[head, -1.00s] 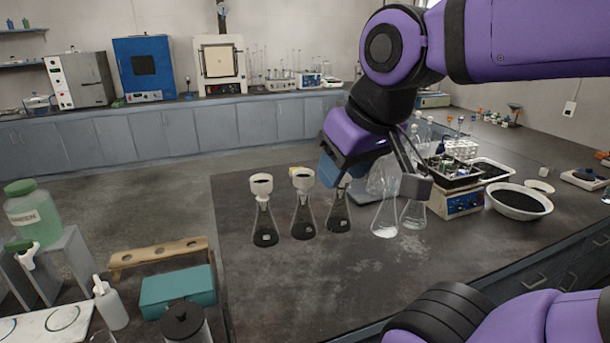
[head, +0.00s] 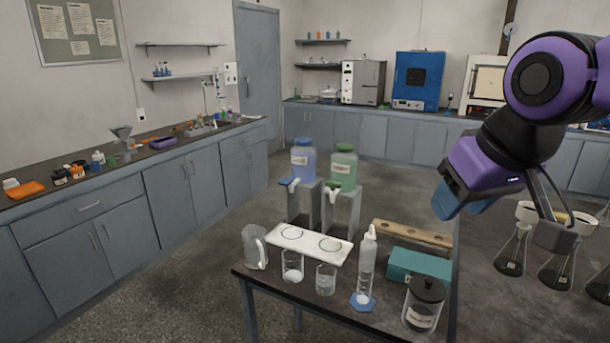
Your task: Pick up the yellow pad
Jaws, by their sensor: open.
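A small yellow patch (head: 560,217) shows between two white funnels at the right edge of the head view. It is mostly hidden, and I cannot tell whether it is the yellow pad. No other clear yellow pad shows. My gripper (head: 508,218) is open and appears empty, in front of the dark bench at the right. The yellow patch appears close to its grey finger in the picture; the real gap cannot be told.
Flasks with funnels (head: 514,250) stand on the dark bench at right. A smaller table holds a teal box (head: 418,265), a wooden rack (head: 411,237), a squeeze bottle (head: 366,265), a lidded jar (head: 423,303), beakers and a white board (head: 309,255). Open floor lies between it and the left counter (head: 90,232).

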